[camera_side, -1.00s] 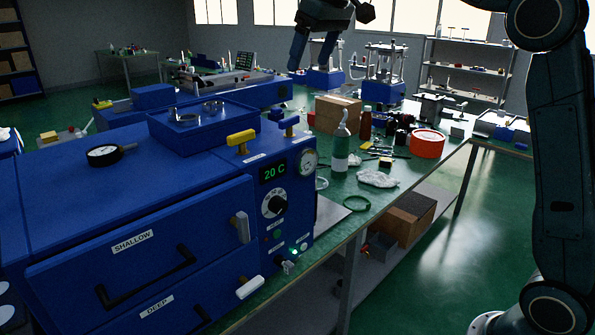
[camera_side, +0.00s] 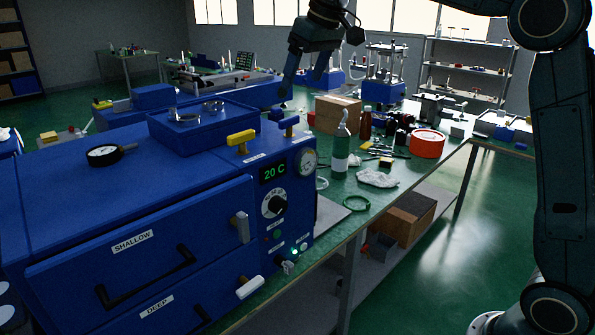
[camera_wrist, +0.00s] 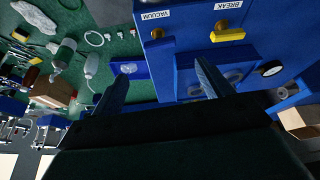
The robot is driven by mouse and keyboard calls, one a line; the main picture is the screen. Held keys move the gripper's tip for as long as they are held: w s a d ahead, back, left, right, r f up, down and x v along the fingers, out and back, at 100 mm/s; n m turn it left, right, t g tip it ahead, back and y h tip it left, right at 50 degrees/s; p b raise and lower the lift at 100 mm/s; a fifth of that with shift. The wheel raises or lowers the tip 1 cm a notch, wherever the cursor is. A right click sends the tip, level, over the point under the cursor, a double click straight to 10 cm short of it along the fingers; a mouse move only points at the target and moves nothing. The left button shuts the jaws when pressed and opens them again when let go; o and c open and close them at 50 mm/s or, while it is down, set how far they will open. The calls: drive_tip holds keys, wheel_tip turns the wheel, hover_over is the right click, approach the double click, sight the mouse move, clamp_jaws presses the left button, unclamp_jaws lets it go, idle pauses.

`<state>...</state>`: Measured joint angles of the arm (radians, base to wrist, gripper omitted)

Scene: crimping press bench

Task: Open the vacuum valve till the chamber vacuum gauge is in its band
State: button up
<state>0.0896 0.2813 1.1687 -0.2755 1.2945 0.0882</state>
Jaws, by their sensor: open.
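The blue cabinet (camera_side: 110,205) has two valve handles on top near its right front edge. The blue valve handle (camera_side: 289,122) is at the corner; in the wrist view its brass stem (camera_wrist: 157,32) is beside the VACUUM label (camera_wrist: 155,14). The yellow valve handle (camera_side: 240,138) is to its left, by the BREAK label (camera_wrist: 228,4). A round white gauge (camera_side: 307,162) is on the front panel; its reading is too small to tell. My gripper (camera_side: 302,86) is open and empty, above and behind the blue handle, apart from it.
A black-rimmed dial (camera_side: 104,155) lies on the cabinet top, left of a raised blue tray (camera_side: 205,138). A green-and-white bottle (camera_side: 341,150), a cardboard box (camera_side: 338,113) and a red round container (camera_side: 427,144) stand on the bench to the right.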

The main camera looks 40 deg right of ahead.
sight(289, 117)
drive_tip(key=x, duration=1)
drive_tip(key=c, duration=1)
